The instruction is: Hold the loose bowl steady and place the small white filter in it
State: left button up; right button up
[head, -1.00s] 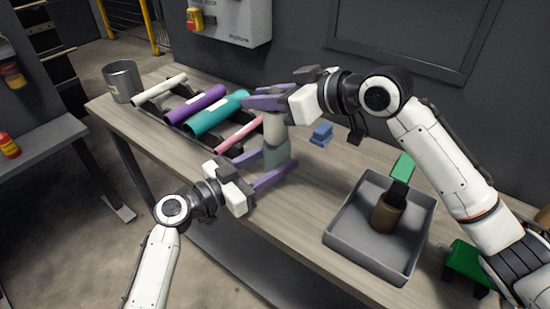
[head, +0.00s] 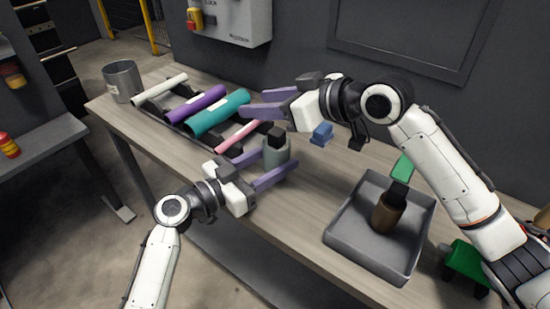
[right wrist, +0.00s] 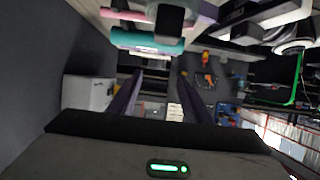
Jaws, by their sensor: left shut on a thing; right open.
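The bowl (head: 276,152) is a grey-green round cup on the table in the head view. My left gripper (head: 281,158) is shut on it, with one purple finger on each side. A dark block (head: 277,138) shows at the bowl's mouth; I cannot tell whether it is in it or behind it. The small white filter is not visible now; the inside of the bowl is hidden. My right gripper (head: 251,103) is open and empty, above and behind the bowl. Its fingers also show apart in the right wrist view (right wrist: 155,95), with nothing between them.
White, purple (head: 196,104), teal (head: 218,113) and pink (head: 240,136) tubes lie on a dark rack left of the bowl. A blue block (head: 321,134) is behind right. A grey tray (head: 345,240) holds a brown cylinder (head: 388,213). A metal cup (head: 122,82) stands far left.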

jog(key=v, duration=1.1)
jog(key=shift+s+d, duration=0.15)
jog(key=shift+d, duration=0.1)
jog(key=shift+r, duration=0.15)
pick_arm(q)
jog(key=o, duration=1.2)
jog(key=shift+c, duration=0.2)
jog(key=v, duration=1)
jog(key=shift+s+a, duration=0.25)
jog(key=shift+a, duration=0.05)
jog(key=shift+s+a, duration=0.4)
jog(key=shift+a, duration=0.05)
